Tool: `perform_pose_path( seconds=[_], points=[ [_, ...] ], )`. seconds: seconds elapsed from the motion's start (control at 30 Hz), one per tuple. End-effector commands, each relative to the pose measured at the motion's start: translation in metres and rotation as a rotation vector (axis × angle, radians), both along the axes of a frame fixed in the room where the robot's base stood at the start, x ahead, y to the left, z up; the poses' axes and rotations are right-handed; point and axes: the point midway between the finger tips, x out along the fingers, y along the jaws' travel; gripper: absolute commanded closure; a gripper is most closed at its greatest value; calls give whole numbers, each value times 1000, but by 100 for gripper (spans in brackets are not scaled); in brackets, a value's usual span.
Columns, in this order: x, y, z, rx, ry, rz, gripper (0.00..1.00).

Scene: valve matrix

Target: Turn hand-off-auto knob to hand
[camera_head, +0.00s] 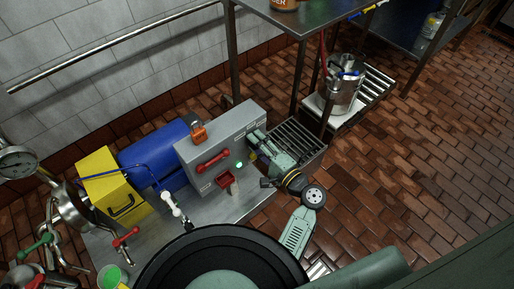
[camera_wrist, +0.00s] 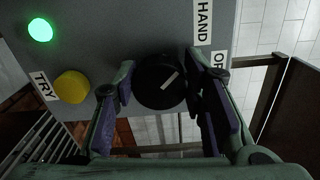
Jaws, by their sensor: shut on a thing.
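The black round knob (camera_wrist: 148,92) is on the grey panel in the wrist view. Its white pointer line slants up and right, toward the "HAND" label (camera_wrist: 203,22). A partly hidden label starting "OF" (camera_wrist: 219,66) is to the right of the knob. My gripper (camera_wrist: 159,74) is shut on the knob, one finger on its left side and one on its right. In the head view my gripper (camera_head: 259,146) is at the right side of the grey control box (camera_head: 195,157); the knob is hidden there.
A lit green lamp (camera_wrist: 40,30) and a yellow "TRY" button (camera_wrist: 72,86) are left of the knob. The box also bears a red handle (camera_head: 212,160). A blue tank (camera_head: 152,150) and a yellow box (camera_head: 112,187) are farther left. Brick floor is open at right.

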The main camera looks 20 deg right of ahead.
Motion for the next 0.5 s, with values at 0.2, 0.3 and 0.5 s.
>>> perform_pose_path(
  seconds=[0.2, 0.3, 0.5],
  points=[
    [0, 0, -2, -70, -24, -1, 89],
    [0, 0, -2, -85, -30, -1, 89],
    [0, 0, -1, -96, -34, -1, 89]
  ],
)
